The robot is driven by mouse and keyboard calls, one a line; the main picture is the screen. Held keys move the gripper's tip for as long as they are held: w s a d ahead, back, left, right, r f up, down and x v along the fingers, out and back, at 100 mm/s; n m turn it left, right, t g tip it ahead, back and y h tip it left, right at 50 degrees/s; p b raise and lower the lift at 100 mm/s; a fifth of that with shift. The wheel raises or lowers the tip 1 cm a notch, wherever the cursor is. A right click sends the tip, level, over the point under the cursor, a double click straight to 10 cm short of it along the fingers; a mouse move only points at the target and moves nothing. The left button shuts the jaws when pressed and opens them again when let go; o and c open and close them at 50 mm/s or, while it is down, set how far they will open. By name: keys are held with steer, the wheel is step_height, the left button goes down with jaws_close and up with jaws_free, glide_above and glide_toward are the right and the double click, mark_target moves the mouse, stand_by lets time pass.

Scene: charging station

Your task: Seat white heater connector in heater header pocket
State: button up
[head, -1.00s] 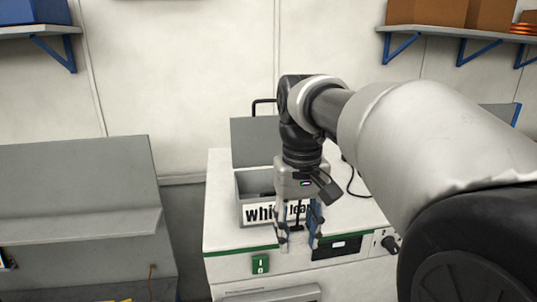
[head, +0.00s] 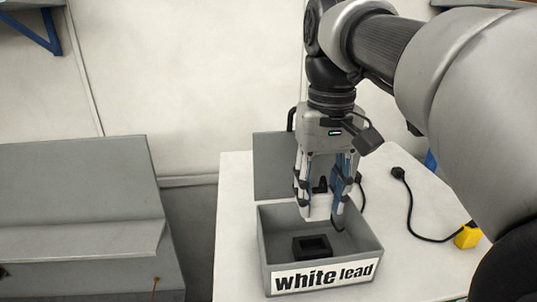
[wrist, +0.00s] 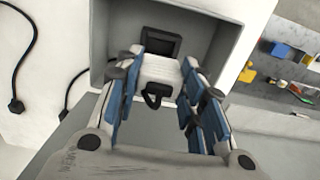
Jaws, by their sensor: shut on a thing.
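My gripper (head: 320,210) is over the rear part of the open grey box (head: 262,240), which bears a "white lead" label (head: 325,275). It is shut on the white heater connector (head: 317,203), a white block with a black loop on it. In the wrist view the connector (wrist: 160,72) sits between the blue-padded fingers. The black header pocket (head: 312,247) stands on the box floor, in front of and below the connector in the head view. In the wrist view the pocket (wrist: 160,46) shows just beyond the connector. The two look apart.
The box walls stand close around the fingers. The raised grey lid (head: 277,165) is behind. A black cable with a plug (head: 398,173) lies on the white worktop (head: 235,210) at right, running to a yellow block (head: 468,236). A grey cabinet (head: 80,215) is at left.

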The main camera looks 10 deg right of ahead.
mark_target(317, 218)
steer(key=shift+w+f, duration=0.1)
steer(key=shift+w, duration=0.05)
steer(key=shift+s+f+b, duration=0.25)
steer(key=shift+f+b, duration=0.2)
steer(key=shift+f, duration=0.05)
steer(key=shift+w+f+b, duration=0.2)
steer(key=shift+f+b, duration=0.7)
steer(key=shift+f, duration=0.35)
steer(key=shift+f+b, duration=0.8)
steer(key=shift+f, duration=0.3)
steer(key=shift+f+b, duration=0.6)
steer(key=shift+f, duration=1.05)
steer(key=o, duration=1.1)
steer(key=shift+o, duration=0.2)
